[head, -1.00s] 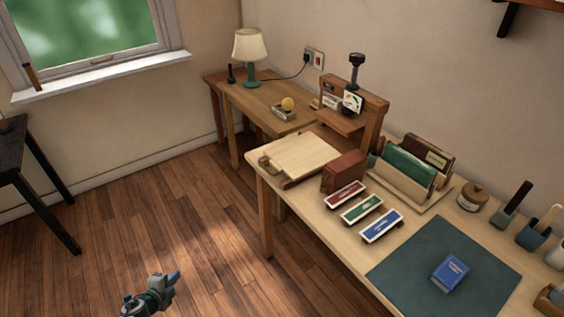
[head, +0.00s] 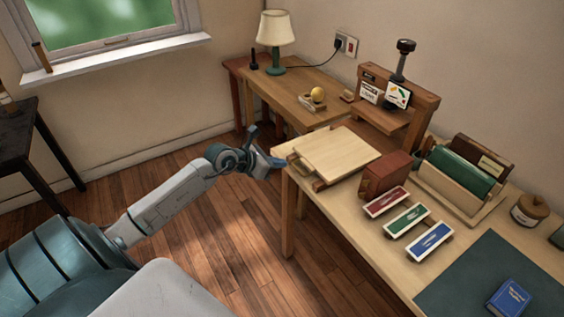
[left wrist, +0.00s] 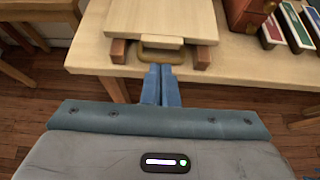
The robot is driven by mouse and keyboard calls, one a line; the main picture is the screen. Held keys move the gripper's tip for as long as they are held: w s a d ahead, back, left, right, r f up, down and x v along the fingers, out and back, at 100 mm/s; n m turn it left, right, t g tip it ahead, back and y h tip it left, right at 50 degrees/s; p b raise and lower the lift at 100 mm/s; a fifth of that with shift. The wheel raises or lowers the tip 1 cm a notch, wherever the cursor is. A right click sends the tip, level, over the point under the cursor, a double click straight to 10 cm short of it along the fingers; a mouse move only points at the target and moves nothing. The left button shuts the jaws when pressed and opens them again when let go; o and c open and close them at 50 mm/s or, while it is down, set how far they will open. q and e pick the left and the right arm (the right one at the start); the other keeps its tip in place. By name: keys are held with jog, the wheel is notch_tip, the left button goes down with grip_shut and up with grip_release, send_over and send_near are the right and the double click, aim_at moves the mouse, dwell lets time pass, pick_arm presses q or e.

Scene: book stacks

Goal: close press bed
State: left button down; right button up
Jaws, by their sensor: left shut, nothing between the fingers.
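The press (head: 412,107) is a wooden frame with a dark screw handle on top, at the back of the workbench. Its pale bed board (head: 338,153) sticks out of the frame toward the bench's left end, lying on reddish rails. The bed also shows in the left wrist view (left wrist: 165,18), with a brass handle (left wrist: 160,50) on its near edge. My left gripper (head: 280,163) is shut and empty, beside the bench's left end. In the left wrist view its blue fingertips (left wrist: 160,68) are together just short of the handle; contact cannot be told. My right gripper is out of view.
A reddish-brown block (head: 386,173) stands beside the bed, near the red, green and blue trays (head: 408,220). A book rack (head: 452,193) stands farther right. A side table (head: 290,92) with a lamp (head: 275,40) is behind. The floor before the bench is clear.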

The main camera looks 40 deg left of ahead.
aim_at(305, 165)
pick_arm(q)
jog(key=p+x, duration=0.1)
jog(key=x, duration=0.7)
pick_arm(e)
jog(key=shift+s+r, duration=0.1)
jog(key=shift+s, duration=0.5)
